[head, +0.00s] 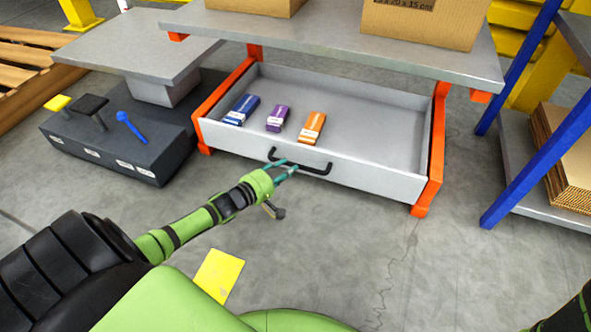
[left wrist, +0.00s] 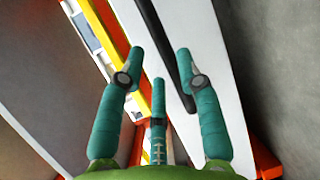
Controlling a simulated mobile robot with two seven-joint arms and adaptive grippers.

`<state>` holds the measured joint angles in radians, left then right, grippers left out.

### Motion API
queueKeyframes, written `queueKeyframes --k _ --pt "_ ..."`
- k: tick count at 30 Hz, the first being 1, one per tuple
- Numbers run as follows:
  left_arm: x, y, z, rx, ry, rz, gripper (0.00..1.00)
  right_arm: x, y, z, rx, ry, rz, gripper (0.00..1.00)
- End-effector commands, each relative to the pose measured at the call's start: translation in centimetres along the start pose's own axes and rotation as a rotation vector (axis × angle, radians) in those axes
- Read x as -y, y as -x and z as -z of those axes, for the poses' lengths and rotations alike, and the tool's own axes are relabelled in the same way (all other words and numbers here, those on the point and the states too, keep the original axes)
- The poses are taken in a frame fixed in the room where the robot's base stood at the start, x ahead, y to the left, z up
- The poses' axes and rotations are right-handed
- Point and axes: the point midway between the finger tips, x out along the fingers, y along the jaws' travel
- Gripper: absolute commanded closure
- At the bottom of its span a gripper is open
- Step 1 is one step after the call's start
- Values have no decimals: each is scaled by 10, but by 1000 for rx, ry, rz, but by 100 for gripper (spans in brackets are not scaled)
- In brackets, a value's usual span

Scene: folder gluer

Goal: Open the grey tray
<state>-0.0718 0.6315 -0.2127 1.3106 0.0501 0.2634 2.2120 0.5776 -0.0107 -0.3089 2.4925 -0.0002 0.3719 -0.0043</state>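The grey tray (head: 365,172) is a drawer under the grey bench and stands pulled out, its inside showing. It holds a blue box (head: 241,109), a purple box (head: 277,118) and an orange box (head: 312,127) toward its left. A black bar handle (head: 318,168) is on its front, and also shows in the left wrist view (left wrist: 173,50). My left gripper (head: 281,168) is at the left part of this handle. Its teal fingers (left wrist: 160,68) are spread, with the bar passing between them; contact cannot be told. My right gripper is not in view.
The bench top (head: 330,35) carries cardboard boxes (head: 425,22). Orange legs (head: 432,150) flank the tray. A dark block with knobs (head: 115,140) stands left, and a blue-framed shelf (head: 520,110) right. The floor before the tray is clear except a yellow sheet (head: 218,274).

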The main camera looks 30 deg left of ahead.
Motion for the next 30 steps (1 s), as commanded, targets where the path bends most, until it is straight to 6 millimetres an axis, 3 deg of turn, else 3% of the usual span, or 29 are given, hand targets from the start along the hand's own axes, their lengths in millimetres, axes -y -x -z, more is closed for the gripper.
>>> queueKeyframes --k 3,9,19,20,22,30 --pt "5 -22 1 0 -3 -3 65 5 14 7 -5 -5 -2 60" --pt "4 -42 1 -1 -2 1 65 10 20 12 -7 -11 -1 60" --pt "1 -46 0 -2 -2 2 65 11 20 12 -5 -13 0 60" --pt "1 -46 0 -2 -2 3 69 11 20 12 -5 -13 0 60" --pt "1 -46 0 -2 -2 3 97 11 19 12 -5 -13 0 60" --pt "1 -45 0 -2 -3 3 100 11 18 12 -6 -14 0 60"
